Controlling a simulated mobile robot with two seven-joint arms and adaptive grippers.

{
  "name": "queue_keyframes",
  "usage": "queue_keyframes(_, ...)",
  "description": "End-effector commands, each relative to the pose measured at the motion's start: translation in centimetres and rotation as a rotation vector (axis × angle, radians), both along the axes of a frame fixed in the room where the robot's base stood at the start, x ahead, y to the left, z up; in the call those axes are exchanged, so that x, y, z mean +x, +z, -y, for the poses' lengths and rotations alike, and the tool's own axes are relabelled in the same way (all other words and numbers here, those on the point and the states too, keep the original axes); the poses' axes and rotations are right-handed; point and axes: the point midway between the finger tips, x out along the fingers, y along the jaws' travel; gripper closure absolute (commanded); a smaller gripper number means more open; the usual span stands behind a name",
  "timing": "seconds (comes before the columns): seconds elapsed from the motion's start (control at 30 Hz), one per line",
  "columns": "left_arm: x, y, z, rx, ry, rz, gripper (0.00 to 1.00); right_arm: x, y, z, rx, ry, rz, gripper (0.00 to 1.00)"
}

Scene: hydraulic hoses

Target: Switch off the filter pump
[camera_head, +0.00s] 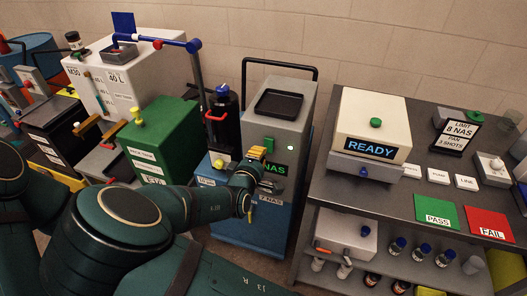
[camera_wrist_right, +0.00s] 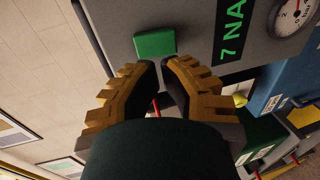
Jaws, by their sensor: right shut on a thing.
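The filter pump unit is a grey and blue cart (camera_head: 285,118) with a black handle, in the middle of the head view. Its front carries a green block (camera_head: 269,142), also seen in the wrist view (camera_wrist_right: 155,43), and a dark display with green text (camera_head: 274,169), seen in the wrist view as "7 NA" (camera_wrist_right: 232,28). My right gripper (camera_head: 260,153) is at this front panel, just below the green block in the head view. In the wrist view its yellow-brown fingers (camera_wrist_right: 163,64) are close together on something hidden between them. My left gripper is not in view.
A grey table (camera_head: 427,190) at right holds a cream box marked READY (camera_head: 372,122), a green PASS mat (camera_head: 437,213) and a red FAIL mat (camera_head: 488,224). A green tank (camera_head: 160,140) and black bottle (camera_head: 223,120) stand left of the cart. A round gauge (camera_wrist_right: 293,15) sits by the display.

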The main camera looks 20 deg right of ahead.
Motion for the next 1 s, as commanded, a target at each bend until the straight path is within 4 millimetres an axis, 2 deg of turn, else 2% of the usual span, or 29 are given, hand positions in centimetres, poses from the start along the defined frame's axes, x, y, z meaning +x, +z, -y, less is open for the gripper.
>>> queue_keyframes(0.1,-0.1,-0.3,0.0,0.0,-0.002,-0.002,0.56,1.6,-0.4,1.1,0.0,-0.001,0.001,1.0)
queue_keyframes(0.3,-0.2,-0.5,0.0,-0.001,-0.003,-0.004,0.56,3.0,-0.8,2.0,-0.001,0.0,0.001,1.0)
queue_keyframes(0.77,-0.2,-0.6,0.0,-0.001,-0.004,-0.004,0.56,3.3,-0.9,2.2,-0.005,0.0,0.005,1.0)
queue_keyframes(0.87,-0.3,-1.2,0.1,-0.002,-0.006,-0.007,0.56,3.5,-1.3,2.4,-0.029,0.0,0.034,1.0)
queue_keyframes(1.0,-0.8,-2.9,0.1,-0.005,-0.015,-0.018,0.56,3.9,-2.0,2.6,-0.096,0.002,0.131,1.0)
